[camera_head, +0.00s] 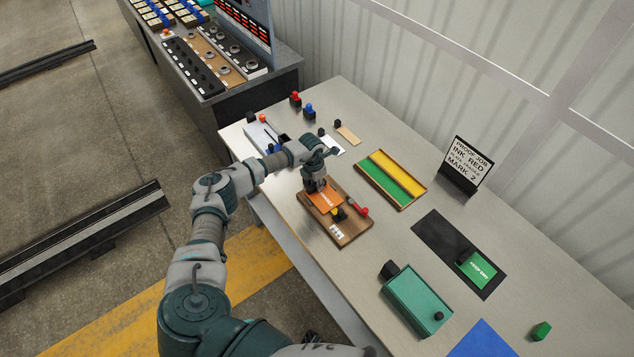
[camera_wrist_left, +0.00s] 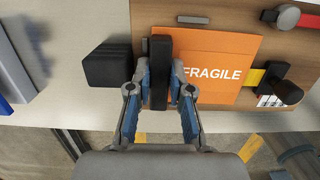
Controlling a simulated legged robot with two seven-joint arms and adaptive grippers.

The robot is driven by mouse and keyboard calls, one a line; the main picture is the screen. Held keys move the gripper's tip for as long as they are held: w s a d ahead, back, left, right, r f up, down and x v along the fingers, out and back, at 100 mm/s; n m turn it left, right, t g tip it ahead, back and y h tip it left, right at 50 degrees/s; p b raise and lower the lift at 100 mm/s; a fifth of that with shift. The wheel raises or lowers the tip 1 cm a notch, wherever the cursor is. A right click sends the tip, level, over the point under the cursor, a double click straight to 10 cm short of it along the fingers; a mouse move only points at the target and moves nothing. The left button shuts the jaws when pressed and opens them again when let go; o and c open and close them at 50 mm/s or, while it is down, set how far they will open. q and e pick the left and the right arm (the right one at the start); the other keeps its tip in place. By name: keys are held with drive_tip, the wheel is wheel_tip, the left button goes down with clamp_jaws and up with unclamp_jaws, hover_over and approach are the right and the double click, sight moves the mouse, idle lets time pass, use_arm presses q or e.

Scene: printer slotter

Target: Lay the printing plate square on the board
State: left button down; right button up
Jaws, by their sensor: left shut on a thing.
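The printing plate is an orange sheet marked FRAGILE (camera_head: 324,201) and lies on or just over the brown wooden board (camera_head: 348,238); the head view cannot settle which. In the left wrist view the plate (camera_wrist_left: 220,85) has edges that look nearly parallel to the board's (camera_wrist_left: 205,15). My left gripper (camera_head: 315,185) is over the plate's far left end. In the left wrist view my left gripper (camera_wrist_left: 160,88) is shut on the plate's dark upright grip (camera_wrist_left: 160,60). My right gripper is out of view.
A yellow piece with a black knob (camera_wrist_left: 287,91) and a red-tipped lever (camera_head: 360,210) sit on the board beside the plate. A black block (camera_wrist_left: 107,65) stands left of the grip. A yellow-and-green tray (camera_head: 390,178), a sign (camera_head: 467,163) and a green box (camera_head: 417,302) stand on the table.

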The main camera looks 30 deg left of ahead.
use_arm(q)
drive_tip(key=shift+a+f, duration=0.1)
drive_tip(key=shift+f, duration=0.05)
drive_tip(key=c, duration=1.1)
unclamp_jaws()
drive_tip(key=shift+a, duration=0.1)
drive_tip(key=shift+o, duration=0.2)
drive_tip(key=shift+r, duration=0.55)
wheel_tip(320, 180, up, 11)
drive_tip(key=s+b, duration=0.1)
drive_tip(key=shift+s+a+b, duration=0.15)
drive_tip(key=shift+a+b, duration=0.05)
drive_tip(key=shift+b, duration=0.15)
